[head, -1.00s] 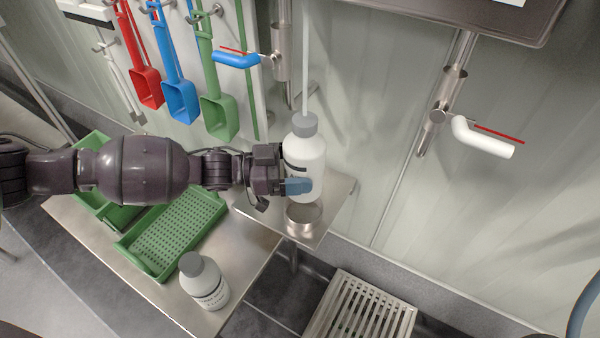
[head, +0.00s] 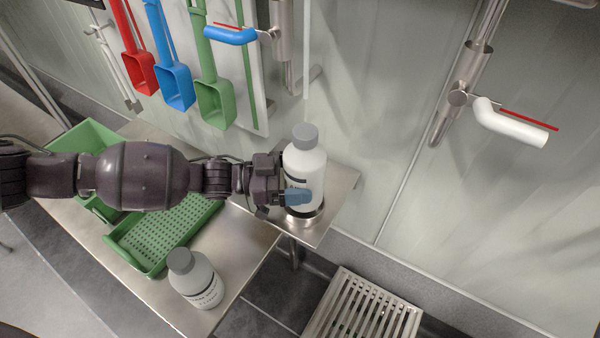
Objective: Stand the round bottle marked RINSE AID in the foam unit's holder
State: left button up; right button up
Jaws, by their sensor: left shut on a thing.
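A round white bottle (head: 305,172) with a grey cap stands upright in my left gripper (head: 290,194), which is shut on its lower body. Its label is mostly turned away or covered, so I cannot read it. The bottle's base is at the round metal holder (head: 306,217) on the small steel shelf (head: 338,190), and the holder's rim shows around the bottle's lower end. Whether the base rests on the holder's floor is hidden. A second white bottle (head: 196,280) with a grey cap stands on the steel table at the lower left. My right gripper is not in view.
Green perforated trays (head: 165,235) lie on the steel table (head: 240,262) under my left arm. Red, blue (head: 175,88) and green scoops hang on the wall behind. A blue-handled valve (head: 230,36) and a white-handled valve (head: 510,122) project from the wall. A slatted grate (head: 365,308) lies below.

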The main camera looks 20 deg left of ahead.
pick_arm(q)
jog(key=shift+r, duration=0.25)
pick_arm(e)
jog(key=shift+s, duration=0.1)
pick_arm(q)
jog(key=shift+f, duration=0.25)
